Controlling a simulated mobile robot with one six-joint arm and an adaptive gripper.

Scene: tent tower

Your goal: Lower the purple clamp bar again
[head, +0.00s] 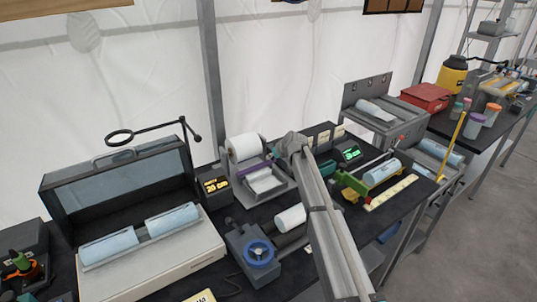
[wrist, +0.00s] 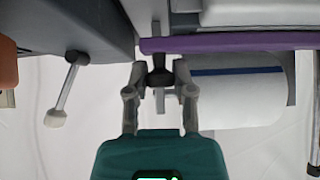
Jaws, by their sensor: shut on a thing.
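The purple clamp bar (wrist: 230,41) runs across the upper right of the wrist view. A short dark knob (wrist: 160,72) is at its left end. My gripper (wrist: 160,80) is shut on that knob, one finger on each side. In the head view the purple bar (head: 254,167) lies across the front of the grey dispenser, below the white roll (head: 245,148). The white roll (wrist: 240,100) also shows beside the bar in the wrist view. In the head view my arm hides the bar's right end and my fingers.
A glass-lidded case (head: 125,185) with pale blue rolls stands at the left. A small box with a yellow display (head: 215,188) is beside the dispenser. A blue-ringed device (head: 257,250) sits in front. A green-handled tool (head: 352,183) lies at the right.

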